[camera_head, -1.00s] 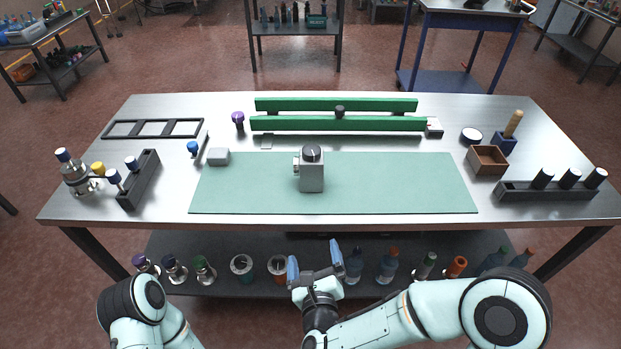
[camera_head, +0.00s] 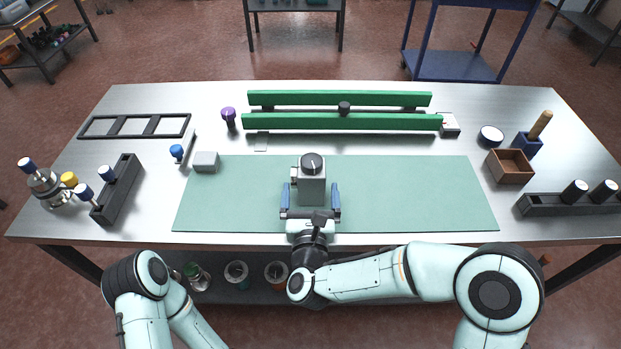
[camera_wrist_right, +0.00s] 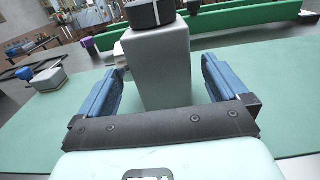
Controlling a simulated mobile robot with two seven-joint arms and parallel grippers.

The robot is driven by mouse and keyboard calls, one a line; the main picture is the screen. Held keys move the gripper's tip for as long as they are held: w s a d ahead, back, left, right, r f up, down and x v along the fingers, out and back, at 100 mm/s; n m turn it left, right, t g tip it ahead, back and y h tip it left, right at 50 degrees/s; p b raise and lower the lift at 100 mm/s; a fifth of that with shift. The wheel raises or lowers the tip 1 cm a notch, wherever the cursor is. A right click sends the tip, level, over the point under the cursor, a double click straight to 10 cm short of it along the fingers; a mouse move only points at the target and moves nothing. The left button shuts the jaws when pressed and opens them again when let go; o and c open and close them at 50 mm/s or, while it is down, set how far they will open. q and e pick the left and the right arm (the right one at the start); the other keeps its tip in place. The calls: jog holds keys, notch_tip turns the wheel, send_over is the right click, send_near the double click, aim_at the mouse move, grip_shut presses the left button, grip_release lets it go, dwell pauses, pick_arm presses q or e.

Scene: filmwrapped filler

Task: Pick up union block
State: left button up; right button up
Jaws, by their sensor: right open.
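The union block (camera_head: 312,183) is a grey block with a black round knob on top. It stands upright on the green mat (camera_head: 410,195). My right gripper (camera_head: 311,190) is open, with one blue finger on each side of the block's lower part. In the right wrist view the block (camera_wrist_right: 160,70) stands between the two fingers (camera_wrist_right: 160,85), with a visible gap at the right finger. Whether the left finger touches it I cannot tell. A small light fitting (camera_wrist_right: 120,55) sticks out of the block's left side. My left gripper is not in view; only part of the left arm shows.
Two green rails (camera_head: 340,121) lie behind the mat. A dark rack (camera_head: 118,190) is further left. A wooden box (camera_head: 511,167) and black holder (camera_head: 570,205) are at right.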

jog(key=w, duration=0.2)
jog(key=w+p, duration=0.1)
jog(key=w, duration=0.3)
jog(key=shift+a, duration=0.25)
jog(key=shift+s, duration=0.1)
jog(key=c, duration=0.9)
jog(key=shift+r, duration=0.1)
jog(key=shift+c, duration=1.4)
jog(key=shift+r, duration=0.1)
notch_tip(320, 180, up, 20)
jog(key=p, duration=0.1)
